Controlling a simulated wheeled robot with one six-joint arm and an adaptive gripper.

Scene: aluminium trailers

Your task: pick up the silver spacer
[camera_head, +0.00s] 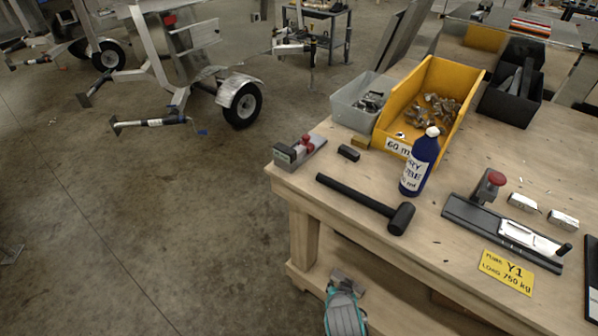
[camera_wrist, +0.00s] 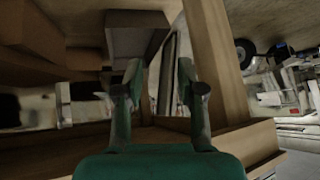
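Two small silver blocks, one on the left (camera_head: 523,203) and one on the right (camera_head: 563,220), lie on the right part of the wooden bench top. Either could be the silver spacer; I cannot tell which. My gripper (camera_head: 346,277) is low at the front of the bench, by its lower shelf and well below and left of these blocks. In the wrist view, its two fingers (camera_wrist: 158,75) are apart with nothing visibly held between them. Neither silver block can be made out in the wrist view.
On the bench (camera_head: 290,183) are a yellow bin (camera_head: 455,72), a grey bin (camera_head: 348,113), a blue bottle (camera_head: 421,165), a black mallet (camera_head: 365,200), a red-knobbed tool (camera_head: 489,186) and a yellow sign (camera_head: 507,272). Trailers stand at the back left. The floor (camera_head: 130,220) left of the bench is clear.

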